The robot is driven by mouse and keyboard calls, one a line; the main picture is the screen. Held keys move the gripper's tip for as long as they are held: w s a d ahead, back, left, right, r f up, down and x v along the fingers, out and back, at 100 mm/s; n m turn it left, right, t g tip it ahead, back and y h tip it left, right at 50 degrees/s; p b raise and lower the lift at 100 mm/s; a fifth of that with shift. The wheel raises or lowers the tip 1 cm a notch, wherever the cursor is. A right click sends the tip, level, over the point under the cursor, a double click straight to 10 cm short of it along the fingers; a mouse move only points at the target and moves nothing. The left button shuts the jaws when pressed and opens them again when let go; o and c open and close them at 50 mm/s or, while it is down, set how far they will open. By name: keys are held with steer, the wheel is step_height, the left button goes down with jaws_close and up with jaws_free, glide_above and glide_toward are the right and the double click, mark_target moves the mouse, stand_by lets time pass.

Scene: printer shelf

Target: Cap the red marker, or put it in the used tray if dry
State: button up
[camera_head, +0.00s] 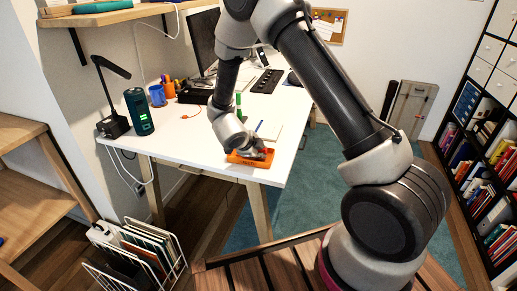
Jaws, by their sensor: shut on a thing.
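My gripper (262,154) is low over the near edge of the white desk, at an orange tray-like block (238,159). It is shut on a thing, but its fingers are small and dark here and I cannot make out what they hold. I cannot pick out the red marker or its cap. A green upright thing (239,100) and a thin blue thing (258,126) show just behind the gripper; my arm partly covers that area. I cannot tell which thing is the used tray.
The white desk (180,146) is clear at its front left. A green cylindrical speaker (139,112), a black lamp (114,124), a blue mug (157,95) and a small orange thing with a cord (190,115) stand left. A monitor (203,40) and black keyboard (267,81) are behind.

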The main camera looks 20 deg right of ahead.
steer(key=o, duration=0.9)
steer(key=shift+s+f, duration=0.1)
steer(key=shift+r, duration=4.1)
